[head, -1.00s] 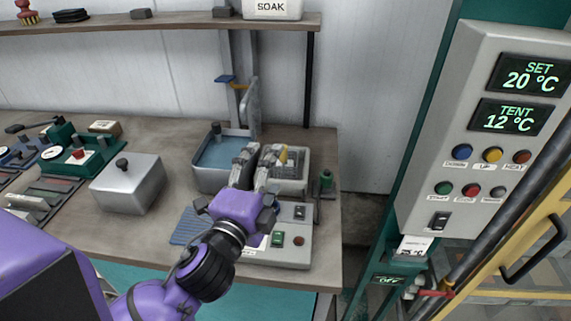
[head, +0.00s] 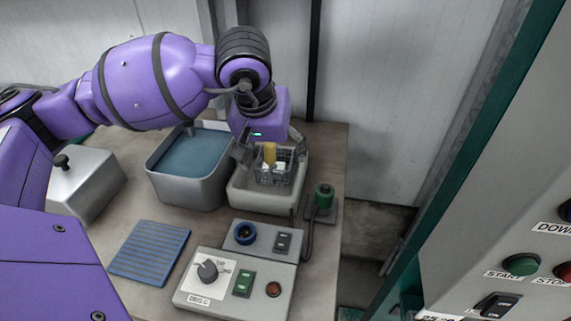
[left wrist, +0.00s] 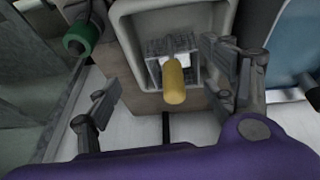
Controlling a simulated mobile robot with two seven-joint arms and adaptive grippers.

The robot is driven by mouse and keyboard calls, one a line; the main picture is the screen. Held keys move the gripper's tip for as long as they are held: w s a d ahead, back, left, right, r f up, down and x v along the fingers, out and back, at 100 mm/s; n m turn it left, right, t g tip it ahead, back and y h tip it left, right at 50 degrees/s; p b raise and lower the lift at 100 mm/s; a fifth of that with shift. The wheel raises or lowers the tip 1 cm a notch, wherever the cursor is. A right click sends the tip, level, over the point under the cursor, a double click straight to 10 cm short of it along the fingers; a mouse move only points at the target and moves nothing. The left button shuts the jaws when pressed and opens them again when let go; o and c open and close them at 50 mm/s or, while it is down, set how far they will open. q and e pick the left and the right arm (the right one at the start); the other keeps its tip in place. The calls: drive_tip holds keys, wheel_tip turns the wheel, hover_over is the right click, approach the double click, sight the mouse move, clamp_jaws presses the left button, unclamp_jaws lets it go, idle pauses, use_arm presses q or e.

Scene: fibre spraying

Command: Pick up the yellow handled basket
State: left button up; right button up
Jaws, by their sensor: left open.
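The small grey wire basket (head: 282,177) with the upright yellow handle (head: 269,153) sits inside a pale grey tank at the table's back right. Something white shows inside the basket. My left gripper (head: 272,143) is open above the basket, one finger to each side of the handle. In the left wrist view the yellow handle (left wrist: 174,80) points toward the camera between the spread fingers of my left gripper (left wrist: 165,85), and the basket (left wrist: 160,46) shows behind it. No finger clearly touches the handle. My right gripper is not in view.
The pale grey tank (head: 262,201) stands beside a blue-filled tank (head: 160,192). A control box (head: 222,303) and a blue ribbed mat (head: 150,251) lie in front. A green-topped device (head: 323,198) stands close right. A lidded grey box (head: 90,185) is at left.

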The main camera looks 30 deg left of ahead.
use_arm(q)
drive_tip(key=shift+w+a+f+y, duration=0.1)
drive_tip(key=shift+w+a+y, duration=0.1)
drive_tip(key=shift+a, duration=0.15)
drive_tip(key=shift+w+a+f+y, duration=0.1)
drive_tip(key=shift+a+y, duration=0.1)
drive_tip(key=shift+a, duration=0.1)
drive_tip(key=shift+s+a+r, duration=0.15)
drive_tip(key=shift+a, duration=0.1)
drive_tip(key=shift+a+f, duration=0.1)
drive_tip(key=shift+f, duration=0.2)
drive_tip(key=shift+x, duration=0.95)
drive_tip(key=x, duration=0.4)
drive_tip(key=shift+w+p, duration=0.25)
drive_tip(key=shift+p, duration=0.1)
drive_tip(key=shift+w+f, duration=0.1)
drive_tip(key=shift+f, duration=0.1)
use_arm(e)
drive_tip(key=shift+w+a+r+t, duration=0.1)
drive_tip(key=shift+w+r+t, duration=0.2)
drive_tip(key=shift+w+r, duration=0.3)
use_arm(q)
drive_tip(key=c, duration=1)
drive_tip(key=shift+c, duration=0.2)
